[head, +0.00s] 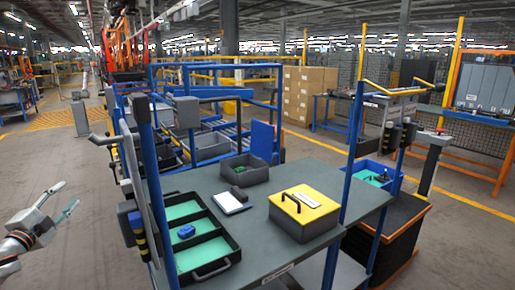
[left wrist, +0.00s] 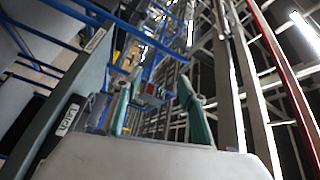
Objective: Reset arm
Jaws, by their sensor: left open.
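My left gripper (head: 66,196) is at the lower left of the head view. It is held in the air over the floor, to the left of the workbench and apart from it. Its fingers are spread with nothing between them. In the left wrist view the gripper (left wrist: 159,80) shows two teal fingers standing apart, pointing up toward the ceiling structure. My right gripper is not in view.
The grey workbench (head: 262,215) has blue posts and holds a black tray with green compartments (head: 205,240), a yellow-topped box (head: 304,212), a dark bin (head: 243,172) and a white notepad (head: 230,202). Floor (head: 50,165) around my left gripper looks clear.

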